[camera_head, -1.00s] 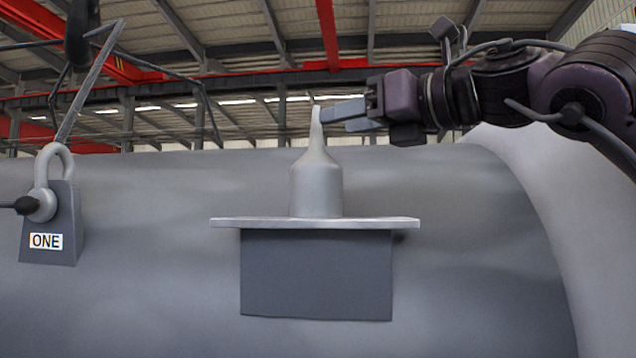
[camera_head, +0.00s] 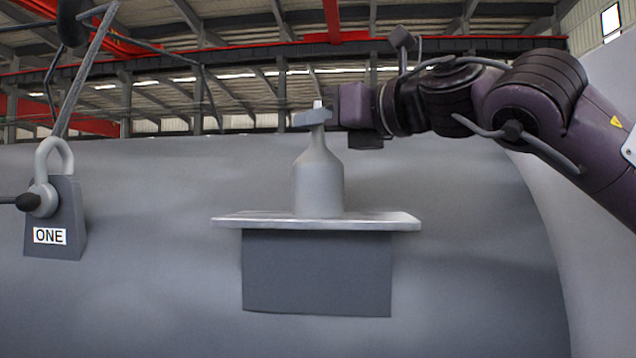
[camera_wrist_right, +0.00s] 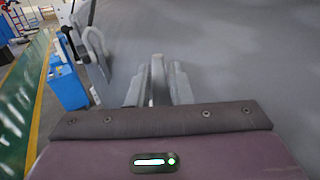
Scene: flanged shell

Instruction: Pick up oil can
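The oil can (camera_head: 318,185) is a grey bottle with a narrow neck, standing upright on a flat grey shelf plate (camera_head: 375,222). My right gripper (camera_head: 313,118) reaches in from the right at the can's spout, its near finger covering part of it. The spout tip shows just above the finger. In the right wrist view, the spout (camera_wrist_right: 158,80) stands between the two fingers, with very little gap on either side. Whether the fingers press on it cannot be made out. My left gripper is not in view.
A grey padlock-shaped block marked ONE (camera_head: 57,215) hangs at the left, beside a slanted rod (camera_head: 85,70). A large grey curved shell (camera_head: 470,240) fills the background behind the shelf. In the wrist view, blue objects (camera_wrist_right: 67,85) stand beyond at the left.

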